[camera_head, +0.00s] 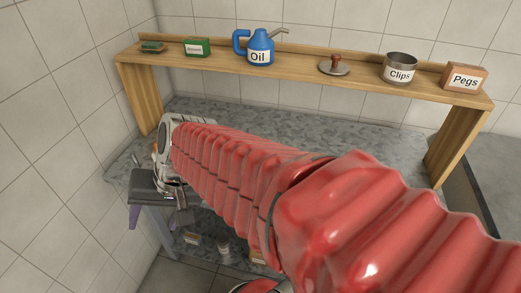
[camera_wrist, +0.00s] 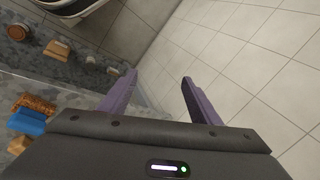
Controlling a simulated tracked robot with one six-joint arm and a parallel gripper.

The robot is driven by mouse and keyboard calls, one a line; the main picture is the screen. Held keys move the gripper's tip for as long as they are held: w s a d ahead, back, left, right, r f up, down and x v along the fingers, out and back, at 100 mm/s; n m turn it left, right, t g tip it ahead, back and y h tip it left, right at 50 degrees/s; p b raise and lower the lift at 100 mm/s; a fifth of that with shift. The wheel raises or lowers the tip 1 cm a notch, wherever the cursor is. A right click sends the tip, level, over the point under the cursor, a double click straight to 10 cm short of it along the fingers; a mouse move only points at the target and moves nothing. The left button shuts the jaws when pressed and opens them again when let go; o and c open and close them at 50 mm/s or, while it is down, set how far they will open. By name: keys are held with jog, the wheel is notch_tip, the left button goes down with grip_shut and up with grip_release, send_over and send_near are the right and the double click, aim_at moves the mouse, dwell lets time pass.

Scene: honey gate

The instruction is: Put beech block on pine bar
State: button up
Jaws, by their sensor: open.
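My gripper (camera_wrist: 158,77) is open, with its two purple fingers apart and nothing between them. In the head view my gripper (camera_head: 158,214) is at the left end of my red-sleeved arm, near the tiled wall. In the wrist view a pale wooden block (camera_wrist: 57,50) lies on the grey speckled counter, left of the fingers. Another pale wooden piece (camera_wrist: 17,145) lies at the lower left edge. I cannot tell which of these, if either, is the beech block or the pine bar. My arm hides much of the counter in the head view.
A wooden shelf (camera_head: 300,78) spans the counter (camera_head: 260,120), holding an oil can (camera_head: 260,47), a clips tin (camera_head: 399,68), a pegs box (camera_head: 464,77) and a green box (camera_head: 196,47). A blue item (camera_wrist: 27,122), an orange-brown block (camera_wrist: 38,102) and a round brown item (camera_wrist: 18,32) lie left.

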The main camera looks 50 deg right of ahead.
jog(key=w+d+f+m+t+y, duration=0.1)
jog(key=w+d+f+m+t, duration=0.15)
jog(key=w+d+m, duration=0.5)
jog(key=w+d+f+m+t, duration=0.2)
jog(key=w+d+m+t, duration=0.15)
jog(key=d+m, duration=0.75)
jog(key=s+d+f+m+h, duration=0.3)
jog(key=d+m, duration=0.1)
jog(key=d, duration=0.5)
jog(key=s+d+f+m+t+h, duration=0.1)
jog(key=s+d+f+m+h, duration=0.2)
jog(key=d, duration=0.6)
jog(key=s+d+f+m+t+h, duration=0.1)
jog(key=s+d+f+m+h, duration=0.2)
jog(key=d+m, duration=0.4)
jog(key=shift+s+d+f+m, duration=0.1)
jog(key=shift+s+d+f, duration=0.1)
jog(key=shift+d, duration=0.3)
jog(key=shift+s+d+f+m, duration=0.1)
jog(key=shift+s+d+f, duration=0.05)
jog(key=shift+d, duration=0.4)
jog(key=shift+s+d+f+m, duration=0.1)
jog(key=shift+s+d+f, duration=0.1)
jog(key=shift+d, duration=0.3)
jog(key=shift+r, duration=0.1)
jog(key=shift+w, duration=0.1)
jog(key=x, duration=0.8)
jog(key=shift+w+d, duration=0.1)
jog(key=shift+w, duration=0.15)
